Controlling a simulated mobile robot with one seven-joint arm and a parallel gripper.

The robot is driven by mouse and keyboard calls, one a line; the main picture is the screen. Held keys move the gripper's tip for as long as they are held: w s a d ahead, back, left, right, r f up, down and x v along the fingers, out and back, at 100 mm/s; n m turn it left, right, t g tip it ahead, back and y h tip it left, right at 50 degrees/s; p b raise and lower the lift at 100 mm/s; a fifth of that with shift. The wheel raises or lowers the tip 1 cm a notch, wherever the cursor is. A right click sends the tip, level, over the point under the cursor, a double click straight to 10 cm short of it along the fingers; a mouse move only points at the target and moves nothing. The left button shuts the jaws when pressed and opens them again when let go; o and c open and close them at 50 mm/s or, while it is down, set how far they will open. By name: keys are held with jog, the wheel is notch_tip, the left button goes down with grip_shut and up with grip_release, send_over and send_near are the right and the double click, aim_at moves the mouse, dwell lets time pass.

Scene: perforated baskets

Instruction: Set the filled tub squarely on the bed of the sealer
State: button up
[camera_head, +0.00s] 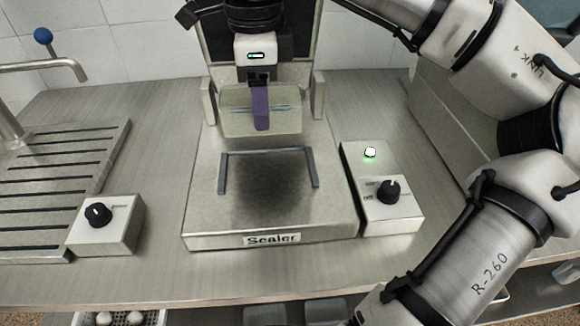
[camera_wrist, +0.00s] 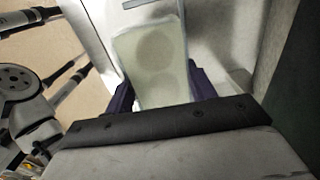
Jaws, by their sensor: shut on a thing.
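The tub (camera_head: 229,110) is a pale, yellowish translucent box held up over the back part of the sealer. My gripper (camera_head: 260,118) is shut on it, with a purple finger showing across its near side. In the wrist view the tub (camera_wrist: 150,62) sits between the two dark purple fingers (camera_wrist: 160,92), and round shapes show faintly through its top. The sealer (camera_head: 205,205) has a flat metal bed with a dark patch and a bracket-like guide (camera_head: 265,152). The bed area inside the guide is bare. I cannot tell the exact gap between tub and bed.
A control box (camera_head: 390,215) with a black knob and a lit green-white lamp stands right of the sealer. Another knob box (camera_head: 105,228) stands at left, by the ribbed drainboard (camera_head: 60,175) and tap (camera_head: 45,65). Upright side posts (camera_head: 318,95) flank the sealer's back.

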jog(key=shift+d+f, duration=0.15)
jog(key=shift+f, duration=0.2)
notch_tip(320, 180, down, 9)
jog(key=shift+f, duration=0.15)
jog(key=shift+f, duration=0.1)
jog(key=o, duration=1.2)
notch_tip(320, 180, up, 12)
jog(key=shift+r, duration=0.15)
